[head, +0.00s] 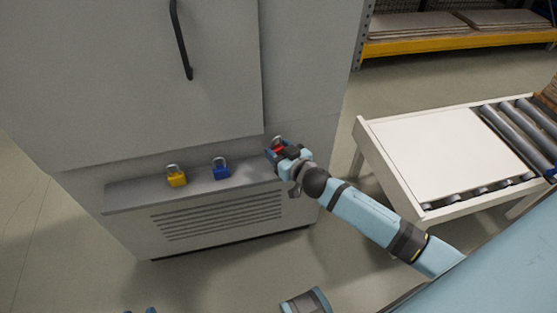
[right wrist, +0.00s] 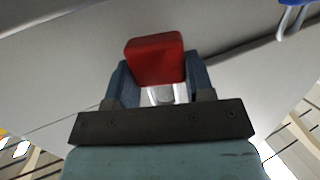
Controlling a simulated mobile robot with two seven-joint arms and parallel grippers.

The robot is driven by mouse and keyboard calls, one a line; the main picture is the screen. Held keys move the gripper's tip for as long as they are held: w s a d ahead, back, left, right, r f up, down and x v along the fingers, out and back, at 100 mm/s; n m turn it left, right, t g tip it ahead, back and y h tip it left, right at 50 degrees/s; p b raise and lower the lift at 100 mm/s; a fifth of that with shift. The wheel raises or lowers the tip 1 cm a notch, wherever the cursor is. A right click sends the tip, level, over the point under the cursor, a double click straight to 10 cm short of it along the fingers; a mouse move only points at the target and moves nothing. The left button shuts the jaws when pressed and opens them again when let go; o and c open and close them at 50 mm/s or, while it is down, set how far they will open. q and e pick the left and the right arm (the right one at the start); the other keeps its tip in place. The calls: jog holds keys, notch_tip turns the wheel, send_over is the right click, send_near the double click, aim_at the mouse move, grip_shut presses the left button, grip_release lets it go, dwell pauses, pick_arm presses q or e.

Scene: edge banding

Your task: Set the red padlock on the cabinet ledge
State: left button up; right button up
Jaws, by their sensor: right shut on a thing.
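The red padlock (head: 279,148) is in my right gripper (head: 281,153), at the right end of the grey cabinet ledge (head: 130,196). In the right wrist view the red body (right wrist: 155,58) sticks out past the fingers, and its metal shackle is between them. I cannot tell whether the padlock touches the ledge. My right gripper is shut on it. Two small blue tips of what looks like my left gripper (head: 140,311) show at the bottom edge of the head view; the rest is out of frame.
A yellow padlock (head: 176,180) and a blue padlock (head: 221,173) stand on the ledge to the left, with bare ledge between the blue one and my gripper. The cabinet door (head: 130,85) rises behind. A roller conveyor table (head: 440,150) stands to the right.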

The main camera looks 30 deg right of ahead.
jog(key=shift+f+b, duration=0.5)
jog(key=shift+f, duration=1.3)
jog(key=o, duration=0.9)
jog(key=shift+o, duration=0.2)
jog(key=shift+r, duration=0.25)
jog(key=p+v, duration=0.1)
jog(key=v, duration=1.1)
jog(key=shift+a+f, duration=0.1)
jog(key=shift+f, duration=0.05)
